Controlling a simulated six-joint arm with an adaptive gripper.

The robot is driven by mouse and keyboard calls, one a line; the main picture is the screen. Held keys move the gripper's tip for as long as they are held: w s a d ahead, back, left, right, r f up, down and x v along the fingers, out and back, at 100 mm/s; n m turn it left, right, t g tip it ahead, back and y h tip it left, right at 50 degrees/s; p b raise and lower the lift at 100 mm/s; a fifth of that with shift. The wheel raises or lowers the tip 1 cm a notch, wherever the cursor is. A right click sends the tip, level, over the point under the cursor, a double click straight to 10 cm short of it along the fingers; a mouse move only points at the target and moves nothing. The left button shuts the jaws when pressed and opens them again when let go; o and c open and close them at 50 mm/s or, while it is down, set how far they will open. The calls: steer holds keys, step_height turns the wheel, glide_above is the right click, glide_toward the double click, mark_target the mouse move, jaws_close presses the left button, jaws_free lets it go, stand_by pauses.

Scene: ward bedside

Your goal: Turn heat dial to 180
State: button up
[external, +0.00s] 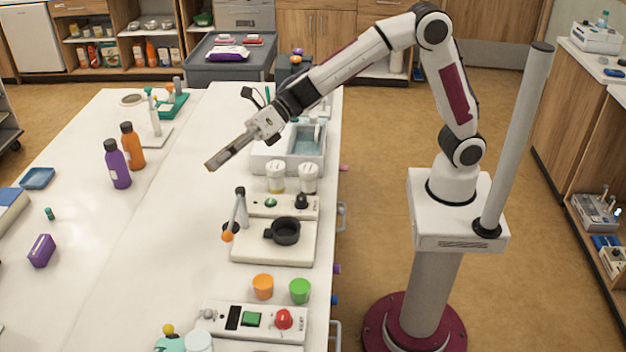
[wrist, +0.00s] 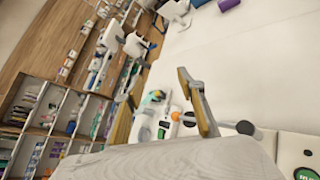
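Two control panels sit on the white bench in the external view, and I cannot tell which bears the heat dial. The near panel (external: 220,329) has a red knob (external: 284,319), a green button and a dark window. The farther panel (external: 263,208) has a black knob (external: 301,202) and a green button. No number scale is readable on either. My gripper (external: 211,165) hangs above the bench, beyond and left of both panels, touching nothing. Its fingers (wrist: 188,78) appear in the wrist view with nothing visible between them.
A black pan (external: 285,231) stands on a white plate beside a small jointed stand (external: 241,208). Orange (external: 263,286) and green (external: 300,291) cups stand between the panels. Purple (external: 117,166) and orange (external: 132,148) bottles stand left of my gripper. The bench's left-middle is mostly clear.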

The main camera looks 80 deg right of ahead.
steer(key=a+f+n+g, duration=0.1)
steer(key=a+n, duration=0.1)
steer(key=s+a+f+n+g+y, duration=0.1)
steer(key=a+f+n, duration=0.1)
steer(key=a+f+n+g+y, duration=0.1)
steer(key=a+f, duration=0.1)
steer(key=a, duration=0.1)
steer(key=shift+s+a+f+n, duration=0.1)
steer(key=shift+s+n, duration=0.3)
steer(key=s+a+f+n+g+y, duration=0.2)
steer(key=s+a+f+n+g, duration=0.2)
steer(key=a+f+n, duration=0.1)
steer(key=n+g, duration=0.7)
steer(key=n, duration=0.2)
glide_toward(282, 311)
steer(key=s+a, duration=0.1)
steer(key=a, duration=0.2)
steer(key=shift+f, duration=0.4)
steer(key=shift+a, duration=0.1)
steer(key=shift+h, duration=0.3)
steer(key=shift+x, duration=3.8)
jaws_close()
